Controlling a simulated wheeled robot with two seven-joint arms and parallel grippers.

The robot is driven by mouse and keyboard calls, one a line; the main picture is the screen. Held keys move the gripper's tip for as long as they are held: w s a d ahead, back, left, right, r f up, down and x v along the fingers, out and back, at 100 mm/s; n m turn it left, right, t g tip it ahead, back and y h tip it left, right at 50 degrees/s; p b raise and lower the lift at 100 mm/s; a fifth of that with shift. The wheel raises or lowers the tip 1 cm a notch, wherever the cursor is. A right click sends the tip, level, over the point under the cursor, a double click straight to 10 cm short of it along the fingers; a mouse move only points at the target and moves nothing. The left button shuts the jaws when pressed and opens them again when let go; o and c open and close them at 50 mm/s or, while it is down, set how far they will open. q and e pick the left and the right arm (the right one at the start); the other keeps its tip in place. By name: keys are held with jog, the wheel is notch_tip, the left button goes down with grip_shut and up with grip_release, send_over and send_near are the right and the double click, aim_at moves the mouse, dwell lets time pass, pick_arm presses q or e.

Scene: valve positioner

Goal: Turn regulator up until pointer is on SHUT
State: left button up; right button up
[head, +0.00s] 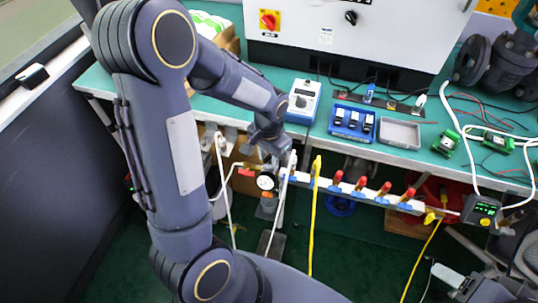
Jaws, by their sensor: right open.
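A round white gauge (265,182) with an orange part below it hangs below the bench's front edge and looks like part of the regulator. Its pointer is too small to read. A dark box with a lit green display (483,209), which looks like the positioner, sits at the right end of the pipe; no SHUT mark is readable. My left gripper (272,153) is just above the gauge, its fingers mostly hidden by its wrist, so its opening and any contact cannot be told. My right gripper (447,277) is open at the lower right, well apart from the gauge.
A white pipe (330,184) with several red-handled valves runs along the bench front. Yellow and white hoses hang below it. The green bench (300,132) holds a blue tray (352,121), a grey tray (399,133) and a white meter (303,102). A grey cabinet (350,45) stands behind.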

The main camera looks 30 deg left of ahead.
aim_at(269, 156)
pick_arm(q)
notch_tip(269, 156, up, 8)
jog(key=shift+f+p, duration=0.1)
jog(key=shift+p, duration=0.5)
jog(key=s+d+r+n+t+h+p, duration=0.2)
jog(key=s+r+p, duration=0.1)
jog(key=s+r, duration=0.5)
jog(key=s+d+r+n+t+h+p, duration=0.1)
jog(key=s+d+r+t+p, duration=0.1)
jog(key=s+r, duration=0.6)
jog(key=shift+s+d+n+t+h+p, duration=0.2)
jog(key=shift+n+t+h+p, duration=0.2)
jog(key=shift+t+p, duration=0.5)
jog(key=shift+f, duration=0.1)
